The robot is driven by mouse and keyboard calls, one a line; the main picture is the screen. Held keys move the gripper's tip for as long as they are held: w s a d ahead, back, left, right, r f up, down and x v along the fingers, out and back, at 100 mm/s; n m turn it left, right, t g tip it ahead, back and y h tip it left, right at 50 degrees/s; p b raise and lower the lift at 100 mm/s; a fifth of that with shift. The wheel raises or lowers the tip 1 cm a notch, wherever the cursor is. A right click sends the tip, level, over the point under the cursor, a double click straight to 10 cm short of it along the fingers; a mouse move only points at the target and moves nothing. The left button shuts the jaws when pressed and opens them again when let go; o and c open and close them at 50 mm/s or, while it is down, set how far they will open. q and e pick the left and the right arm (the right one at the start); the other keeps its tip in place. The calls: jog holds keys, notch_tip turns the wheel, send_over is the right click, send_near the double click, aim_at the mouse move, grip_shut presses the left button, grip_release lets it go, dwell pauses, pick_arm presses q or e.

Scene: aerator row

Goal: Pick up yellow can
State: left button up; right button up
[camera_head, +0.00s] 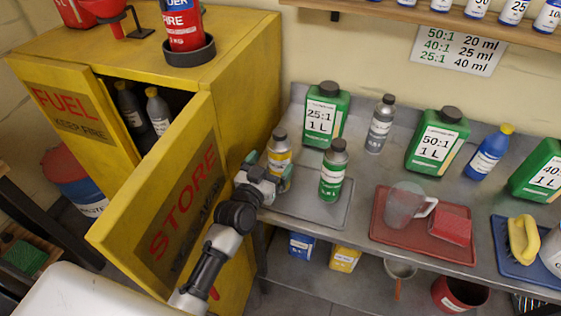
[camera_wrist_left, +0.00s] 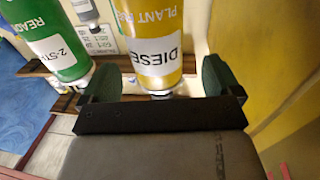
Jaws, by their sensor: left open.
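The yellow can (camera_head: 280,157) stands upright at the left end of the grey bench, with a grey cap and a white label. In the left wrist view the yellow can (camera_wrist_left: 155,42), marked DIESE..., shows between the two green fingers, partly cut off by the top edge. My left gripper (camera_head: 268,170) is open, with its fingers at either side of the can's lower part. I cannot tell whether either finger touches it. My right gripper is not in view.
A green bottle (camera_head: 333,175) stands close to the right of the yellow can; it shows in the left wrist view (camera_wrist_left: 58,45). A large green jug (camera_head: 321,115) is behind. The open yellow cabinet door (camera_head: 160,215) stands beside my left arm. A red tray (camera_head: 385,222) lies right.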

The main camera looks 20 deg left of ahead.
pick_arm(q)
jog(key=w, duration=0.2)
jog(key=w+d+p, duration=0.1)
jog(key=w, duration=0.1)
jog(key=shift+w+r, duration=0.1)
jog(key=shift+w, duration=0.3)
jog(key=shift+s, duration=0.1)
jog(key=shift+c, duration=1.6)
jog(key=c, duration=0.7)
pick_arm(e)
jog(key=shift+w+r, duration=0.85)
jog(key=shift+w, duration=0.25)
